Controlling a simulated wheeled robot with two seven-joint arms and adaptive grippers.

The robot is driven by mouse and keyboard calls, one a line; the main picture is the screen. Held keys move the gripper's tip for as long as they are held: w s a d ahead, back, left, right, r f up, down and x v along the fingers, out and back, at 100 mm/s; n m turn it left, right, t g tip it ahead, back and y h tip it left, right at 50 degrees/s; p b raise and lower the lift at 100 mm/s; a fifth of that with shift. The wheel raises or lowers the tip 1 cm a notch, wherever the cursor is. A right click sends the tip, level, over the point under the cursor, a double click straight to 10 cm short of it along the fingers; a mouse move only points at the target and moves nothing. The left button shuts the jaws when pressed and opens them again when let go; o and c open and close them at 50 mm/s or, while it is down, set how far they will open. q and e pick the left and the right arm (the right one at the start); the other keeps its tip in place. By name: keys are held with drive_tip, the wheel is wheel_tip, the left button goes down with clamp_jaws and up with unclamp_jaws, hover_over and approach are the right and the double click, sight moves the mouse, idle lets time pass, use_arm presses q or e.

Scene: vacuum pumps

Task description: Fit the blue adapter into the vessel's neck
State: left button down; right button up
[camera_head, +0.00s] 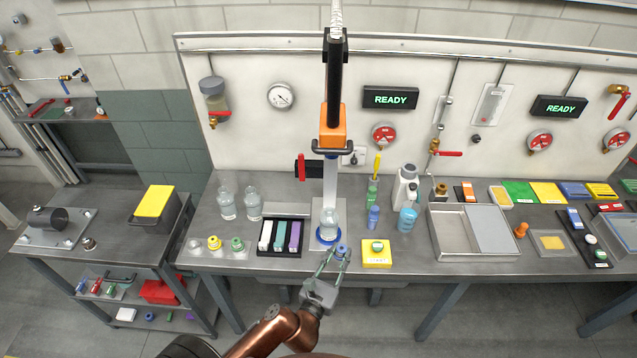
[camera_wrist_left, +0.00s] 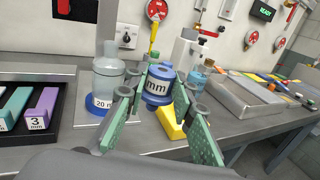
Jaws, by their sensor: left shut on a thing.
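My left gripper (camera_head: 338,262) is shut on the blue adapter (camera_head: 341,249). The adapter is a blue spool-like piece with a label ending in "mm", and it shows between the green-padded fingers in the left wrist view (camera_wrist_left: 158,84). A clear glass vessel (camera_head: 328,221) stands upright on a blue ring under the orange-and-black column. In the wrist view the vessel (camera_wrist_left: 108,78) shows an open-looking neck at its top, left of the adapter. The adapter is apart from the vessel, to its front right, lower than the neck in the head view. My right gripper is not in view.
A black tray (camera_head: 306,251) with white, green and purple blocks lies left of the vessel. A yellow block (camera_head: 376,262) lies to the right. Two clear bottles (camera_head: 227,206) stand back left. A blue piece (camera_head: 373,217) and a blue bottle (camera_head: 407,218) stand behind the yellow block.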

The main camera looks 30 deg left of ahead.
use_arm(q)
drive_tip(key=w+a+r+n+g+y+p, duration=0.2)
drive_tip(key=w+a+r+n+y+p, duration=0.3)
drive_tip(key=w+a+r+p, duration=0.4)
drive_tip(key=w+a+r+y, duration=0.1)
drive_tip(key=w+a, duration=0.1)
drive_tip(key=w, duration=0.1)
drive_tip(key=shift+w+a+r+g+y+p, duration=0.2)
drive_tip(key=shift+g+y+p, duration=0.1)
drive_tip(key=shift+y+p, duration=0.1)
drive_tip(key=shift+d+f+b, duration=0.15)
drive_tip(key=shift+f+b, duration=1.15)
drive_tip(key=shift+f, duration=1)
